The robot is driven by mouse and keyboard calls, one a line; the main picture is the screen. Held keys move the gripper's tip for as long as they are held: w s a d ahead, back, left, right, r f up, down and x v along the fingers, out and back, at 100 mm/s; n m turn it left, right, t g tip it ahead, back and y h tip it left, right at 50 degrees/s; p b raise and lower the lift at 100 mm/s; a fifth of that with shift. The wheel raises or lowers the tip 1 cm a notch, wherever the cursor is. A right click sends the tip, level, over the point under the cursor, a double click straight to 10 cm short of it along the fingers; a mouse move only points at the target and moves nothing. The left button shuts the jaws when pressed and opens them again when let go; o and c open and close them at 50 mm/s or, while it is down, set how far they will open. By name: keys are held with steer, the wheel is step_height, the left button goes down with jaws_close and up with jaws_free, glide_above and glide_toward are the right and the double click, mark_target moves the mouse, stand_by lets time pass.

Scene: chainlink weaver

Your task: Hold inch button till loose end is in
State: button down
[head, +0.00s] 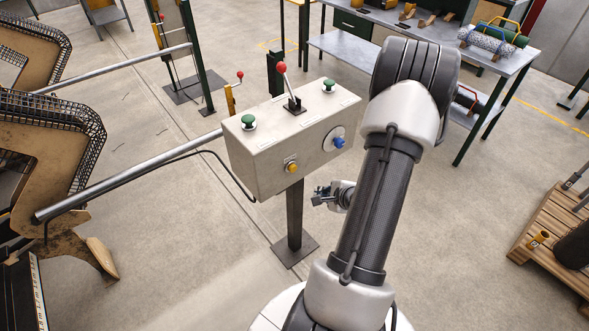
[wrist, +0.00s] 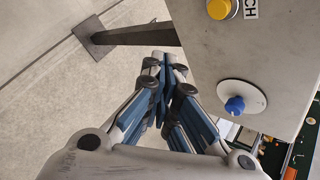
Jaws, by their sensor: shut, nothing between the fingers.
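The inch button is a yellow push button (head: 292,167) low on the front face of a beige control box (head: 265,170). In the wrist view the yellow button (wrist: 219,9) shows at the top edge, beside a label of which "CH" is readable. My gripper (head: 320,197) is below and in front of the box, apart from the button. In the wrist view my gripper (wrist: 168,62) has its blue-padded fingers together and empty, pointing past the box's face towards the post. I cannot make out the loose end of the wire.
A blue knob (head: 338,142) on a white disc is right of the button. Two green buttons and a red-knobbed lever (head: 283,78) are on top. A post (head: 295,215) carries the box. Weaving machinery (head: 50,130) stands left, a workbench (head: 430,35) behind, a pallet (head: 540,215) right.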

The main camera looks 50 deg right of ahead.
mark_target(293, 169)
steer(key=shift+w, duration=0.1)
steer(key=w+d, duration=0.2)
steer(key=w, duration=0.6)
steer(key=shift+w+b, duration=0.2)
steer(key=shift+b, duration=0.2)
steer(key=shift+d+r, duration=0.1)
steer(key=shift+d, duration=0.05)
stand_by(1.1)
steer(key=shift+w+d+p, duration=0.1)
steer(key=shift+w+p, duration=0.3)
steer(key=shift+p, duration=0.05)
steer(key=shift+w+d+p, duration=0.15)
steer(key=shift+w+p, duration=0.15)
steer(key=shift+w, duration=0.2)
stand_by(3.2)
steer(key=shift+s, duration=0.1)
steer(key=shift+s+a+p, duration=0.3)
steer(key=shift+s+p, duration=0.1)
steer(key=shift+s, duration=0.4)
